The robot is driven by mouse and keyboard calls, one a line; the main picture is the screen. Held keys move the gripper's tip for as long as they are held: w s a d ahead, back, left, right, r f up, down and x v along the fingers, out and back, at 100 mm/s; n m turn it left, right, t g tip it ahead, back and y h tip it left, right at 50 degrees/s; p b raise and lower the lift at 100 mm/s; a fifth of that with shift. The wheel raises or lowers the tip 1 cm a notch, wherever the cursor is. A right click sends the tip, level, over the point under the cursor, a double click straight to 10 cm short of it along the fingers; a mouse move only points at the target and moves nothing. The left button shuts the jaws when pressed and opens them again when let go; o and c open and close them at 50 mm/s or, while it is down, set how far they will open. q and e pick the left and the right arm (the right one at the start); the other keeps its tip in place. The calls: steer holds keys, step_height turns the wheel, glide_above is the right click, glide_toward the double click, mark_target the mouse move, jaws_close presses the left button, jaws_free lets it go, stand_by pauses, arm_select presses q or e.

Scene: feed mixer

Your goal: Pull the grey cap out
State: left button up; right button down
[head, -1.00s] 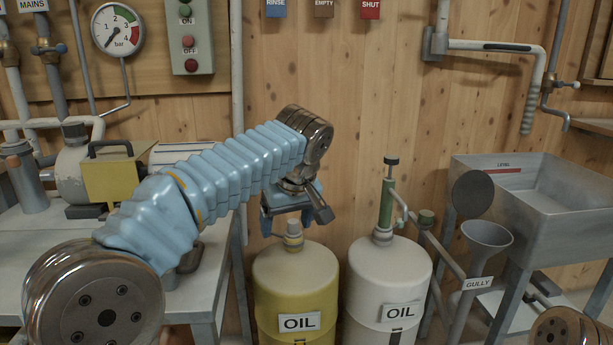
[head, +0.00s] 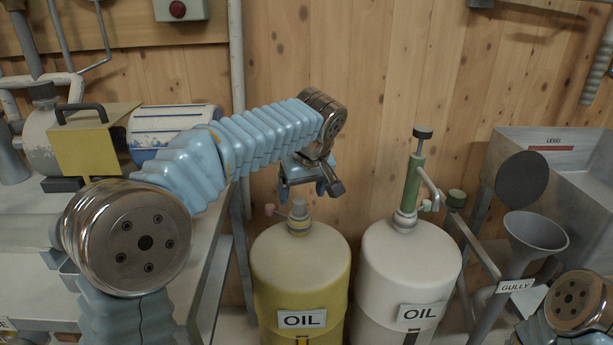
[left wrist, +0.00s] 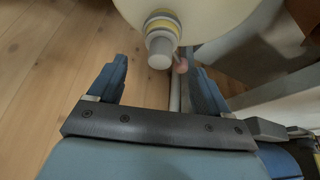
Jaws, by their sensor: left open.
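The grey cap (head: 299,206) sits upright in the yellow-ringed neck on top of the yellow oil drum (head: 300,265). My left gripper (head: 302,191) is open and empty, just above the cap, pointing down. In the left wrist view the cap (left wrist: 159,54) lies ahead of the gap between the two blue fingers (left wrist: 157,84), apart from both. My right gripper is out of view; only part of my right arm shows at the lower right.
A small pinkish knob (head: 269,209) sticks out beside the neck. A white oil drum (head: 408,262) with a green pump (head: 413,182) stands close to the right. A grey funnel (head: 535,235) marked GULLY is farther right. A bench (head: 212,245) is on the left.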

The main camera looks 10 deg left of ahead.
mark_target(300, 202)
arm_select(q)
steer(key=x, duration=0.5)
steer(key=shift+w+a+f, duration=0.15)
steer(key=shift+f, duration=0.2)
steer(key=c, duration=1.3)
steer(key=shift+o, duration=0.2)
steer(key=shift+r, duration=0.15)
steer(key=shift+r+p, duration=0.7)
steer(key=shift+r, duration=0.2)
steer(key=shift+r+p, duration=2.05)
steer(key=shift+r, duration=0.45)
